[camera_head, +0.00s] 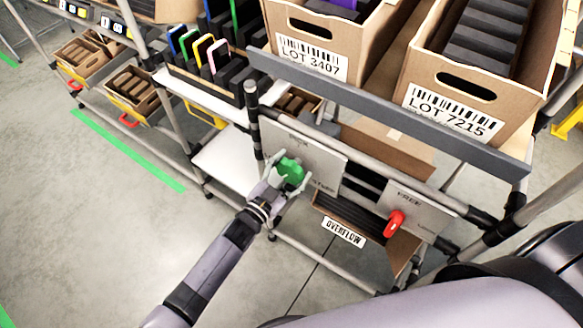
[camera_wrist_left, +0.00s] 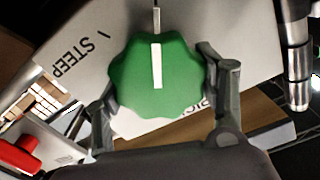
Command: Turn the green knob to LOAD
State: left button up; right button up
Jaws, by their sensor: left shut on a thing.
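The green knob (camera_head: 290,171) is mounted on a grey panel (camera_head: 318,162) at the front of the rack. My left gripper (camera_head: 285,180) is shut on the knob, one finger on each side of its scalloped rim. In the left wrist view the knob (camera_wrist_left: 140,82) shows a white pointer line aimed at a tick mark at the top of the picture. The word STEEP is printed to the left of the knob there. Another label at lower right is partly covered by the knob and finger, and I cannot read LOAD anywhere. My right gripper is out of view.
A red handle (camera_head: 396,222) sits on a second panel marked FREE, right of the knob. An OVERFLOW carton (camera_head: 395,252) is below. Cartons LOT 3407 (camera_head: 325,62) and LOT 7215 (camera_head: 478,98) stand tilted above, behind a grey rail (camera_head: 390,115). Open floor lies left.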

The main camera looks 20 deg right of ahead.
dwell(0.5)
pick_arm(q)
jog(key=o, duration=1.2)
jog(key=shift+c, duration=0.2)
jog(key=v, duration=1.2)
